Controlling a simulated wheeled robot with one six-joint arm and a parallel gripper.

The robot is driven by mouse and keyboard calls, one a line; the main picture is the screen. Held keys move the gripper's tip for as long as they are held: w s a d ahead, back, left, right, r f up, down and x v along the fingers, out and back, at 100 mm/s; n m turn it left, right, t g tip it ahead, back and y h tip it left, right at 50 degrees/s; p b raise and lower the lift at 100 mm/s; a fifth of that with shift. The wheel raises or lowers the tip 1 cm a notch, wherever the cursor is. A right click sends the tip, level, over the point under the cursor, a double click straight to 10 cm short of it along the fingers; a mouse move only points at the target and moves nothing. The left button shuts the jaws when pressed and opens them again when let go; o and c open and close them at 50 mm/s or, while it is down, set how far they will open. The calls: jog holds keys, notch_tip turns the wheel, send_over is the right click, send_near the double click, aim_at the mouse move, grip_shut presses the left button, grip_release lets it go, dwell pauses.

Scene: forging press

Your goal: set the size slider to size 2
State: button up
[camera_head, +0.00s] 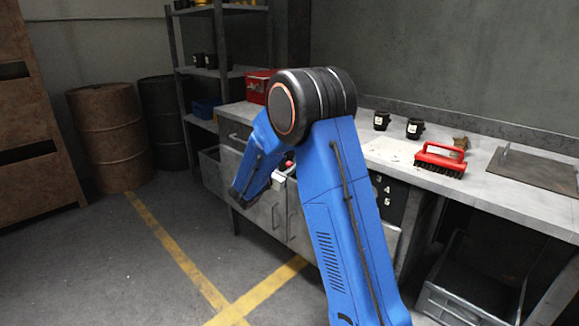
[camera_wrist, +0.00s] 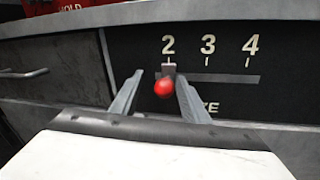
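The size slider has a red ball knob (camera_wrist: 164,88) on a short grey stem. In the wrist view it stands directly under the printed 2, at the left end of a horizontal slot (camera_wrist: 225,78) in a dark panel. The marks 3 and 4 are to its right. My gripper (camera_wrist: 159,80) is open, with one finger on each side of the knob. A gap shows on the left; the right finger looks close to the knob, and I cannot tell whether it touches. In the head view my blue arm hides most of the slider and panel (camera_head: 386,204).
A grey workbench (camera_head: 490,193) carries a red brush (camera_head: 440,160), dark cups (camera_head: 415,128) and a metal plate (camera_head: 535,168). A grey crate (camera_head: 470,290) sits below. Rusty (camera_head: 108,135) and dark barrels (camera_head: 163,120) stand at the back left. The floor in front is clear.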

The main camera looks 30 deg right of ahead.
jog(key=v, duration=1.7)
jog(key=shift+s, duration=0.2)
jog(key=shift+a, duration=0.1)
